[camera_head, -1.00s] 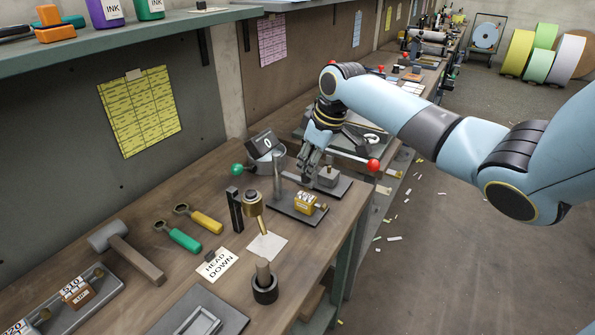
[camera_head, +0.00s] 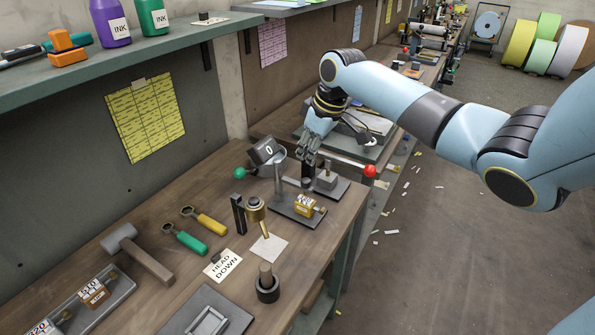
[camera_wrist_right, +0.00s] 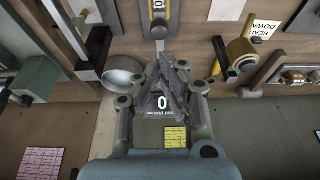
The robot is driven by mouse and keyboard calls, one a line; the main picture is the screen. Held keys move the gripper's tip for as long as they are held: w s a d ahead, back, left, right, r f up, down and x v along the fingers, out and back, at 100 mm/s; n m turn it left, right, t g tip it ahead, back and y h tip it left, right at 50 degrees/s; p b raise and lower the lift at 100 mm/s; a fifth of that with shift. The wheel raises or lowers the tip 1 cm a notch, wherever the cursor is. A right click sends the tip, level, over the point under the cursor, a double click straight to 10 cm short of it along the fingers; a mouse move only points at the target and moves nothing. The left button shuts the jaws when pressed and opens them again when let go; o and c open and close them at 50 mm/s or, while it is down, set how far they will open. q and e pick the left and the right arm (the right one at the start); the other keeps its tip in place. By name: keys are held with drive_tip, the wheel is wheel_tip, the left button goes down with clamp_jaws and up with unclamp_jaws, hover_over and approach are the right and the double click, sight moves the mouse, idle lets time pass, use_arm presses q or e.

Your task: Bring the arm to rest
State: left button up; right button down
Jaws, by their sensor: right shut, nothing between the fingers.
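My right arm reaches in from the right in the head view, with its right gripper (camera_head: 307,150) over the far part of the wooden bench (camera_head: 185,262). The right gripper is shut and empty. It hangs close to a small scale with a round pan and a display reading 0 (camera_head: 265,151). In the right wrist view the gripper's fingers (camera_wrist_right: 174,72) meet in front of that display (camera_wrist_right: 163,103). I cannot tell whether the fingers touch the scale. My left gripper is not in view.
A press stand with a numbered brass block (camera_head: 304,206), a brass-headed stamp (camera_head: 256,211), a HEAD DOWN card (camera_head: 222,265), a hammer (camera_head: 137,252) and two handled tools (camera_head: 184,240) lie on the bench. A shelf (camera_head: 165,46) overhangs the left.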

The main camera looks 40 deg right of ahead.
drive_tip(key=shift+r, duration=0.6)
